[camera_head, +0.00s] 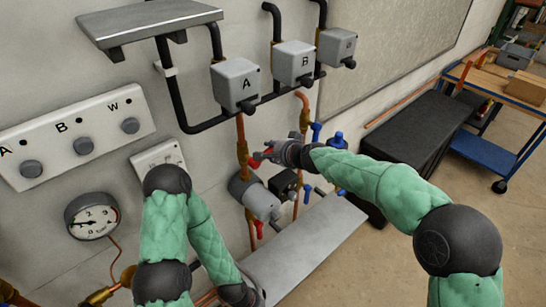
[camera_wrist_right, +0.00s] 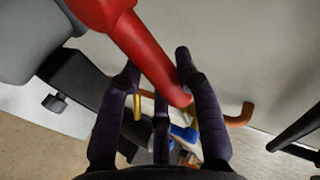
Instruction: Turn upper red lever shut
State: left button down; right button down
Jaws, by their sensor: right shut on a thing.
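The upper red lever (camera_head: 257,158) sits on the copper pipe below box A in the head view. My right gripper (camera_head: 272,154) reaches it from the right and is shut on it. In the right wrist view the red lever (camera_wrist_right: 145,50) runs slantwise from the top left, and its end lies between the dark fingers of my right gripper (camera_wrist_right: 158,68). A lower red lever (camera_head: 259,229) hangs below on the same pipe run.
Blue levers (camera_head: 316,131) and a grey cylindrical pump (camera_head: 255,195) crowd close around the right gripper. A grey ledge (camera_head: 310,245) lies below. A black cabinet (camera_head: 425,130) and a blue cart (camera_head: 495,150) stand to the right.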

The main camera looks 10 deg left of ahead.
jog(key=shift+f+m+g+y+b, duration=0.5)
jog(key=shift+f+m+g+b, duration=0.4)
jog(key=shift+b, duration=0.7)
jog(key=shift+f, duration=0.1)
jog(key=c, duration=0.8)
grip_release()
jog(key=shift+c, duration=0.2)
jog(key=v, duration=1.2)
jog(key=shift+f, duration=0.15)
